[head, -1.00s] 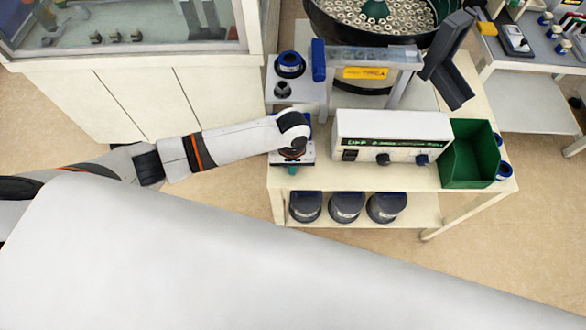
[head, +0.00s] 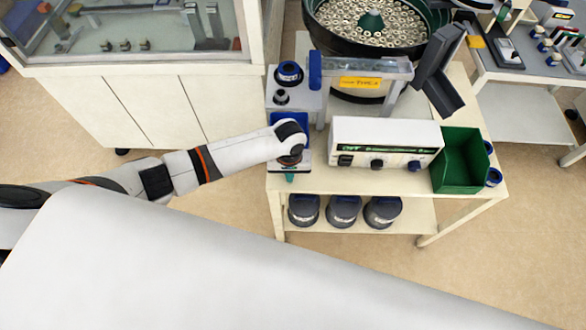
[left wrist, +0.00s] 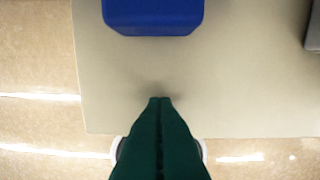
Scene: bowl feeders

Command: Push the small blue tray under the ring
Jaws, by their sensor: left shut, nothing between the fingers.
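The small blue tray (head: 289,118) lies on the left end of the cream cart top, partly hidden by my left wrist. In the left wrist view the tray (left wrist: 152,15) is at the top edge, cut off. My left gripper (head: 290,177) points down near the cart's front edge, on the near side of the tray. Its green fingers (left wrist: 160,100) are shut and empty, with a gap of bare cart top between them and the tray. Behind the tray, a grey station carries a dark ring-shaped part (head: 281,96); I cannot tell if it is the ring meant. My right gripper is out of view.
A white control box (head: 386,131) stands right of my left wrist, with a green bin (head: 461,163) beyond it. A bowl feeder (head: 350,70) stands behind. Several dark round containers (head: 343,211) sit on the lower shelf. A cabinet (head: 150,105) is at left.

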